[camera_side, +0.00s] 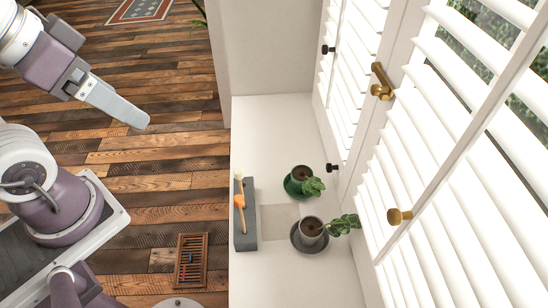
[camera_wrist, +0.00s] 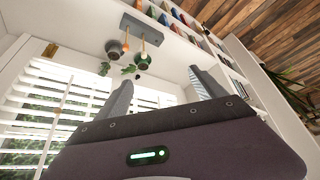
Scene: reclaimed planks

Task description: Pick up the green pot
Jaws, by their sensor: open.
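The green pot (camera_side: 293,186) stands upright on the white sill in the side view, with dark soil and a leafy green plant leaning right toward the shutters. It also shows small in the wrist view (camera_wrist: 142,61), to the right of a grey pot. My gripper (camera_side: 147,122) is high at the upper left in the side view, well away from the pot. In the wrist view, the two fingers of my gripper (camera_wrist: 163,90) are spread apart with nothing between them.
A grey pot (camera_side: 309,229) with a plant stands close to the green pot on a dark saucer. A grey block (camera_side: 245,242) with a wooden-handled tool lies left of them. White shutters (camera_side: 440,160) with a brass knob (camera_side: 398,216) border the right. The sill's far part (camera_side: 270,125) is clear.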

